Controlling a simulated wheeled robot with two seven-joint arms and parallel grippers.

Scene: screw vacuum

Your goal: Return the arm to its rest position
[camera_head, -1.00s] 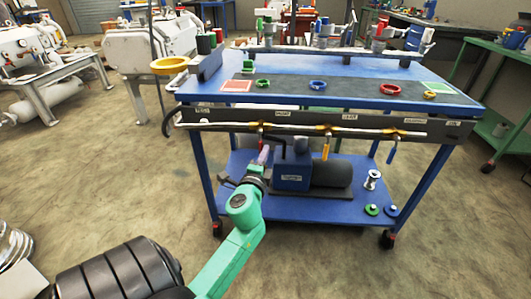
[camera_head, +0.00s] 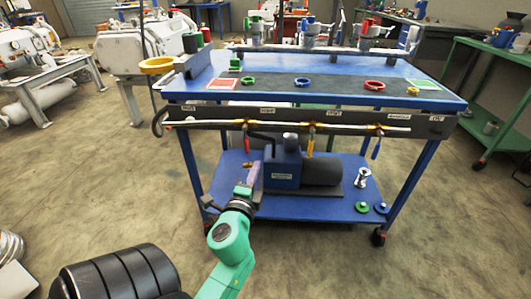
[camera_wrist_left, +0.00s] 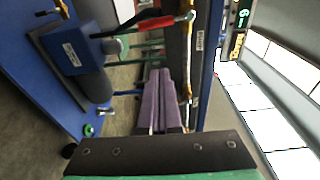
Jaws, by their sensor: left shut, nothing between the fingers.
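My left arm (camera_head: 230,240) is green and comes in from the bottom of the head view, reaching toward the front of a blue cart (camera_head: 330,93). My left gripper (camera_head: 254,175) has purple fingers, shut and empty, in front of the cart's lower shelf, below the valve pipe. In the left wrist view the purple fingers (camera_wrist_left: 158,100) lie together with nothing between them. A red valve handle (camera_wrist_left: 172,21) shows beyond the tips, apart from them. My right gripper is not in the head view.
A blue and black pump (camera_head: 283,175) stands on the lower shelf (camera_head: 300,207), close to my gripper. The pipe also has a yellow handle (camera_head: 310,144) and a blue handle (camera_head: 376,149). A green table (camera_head: 490,75) stands at the right.

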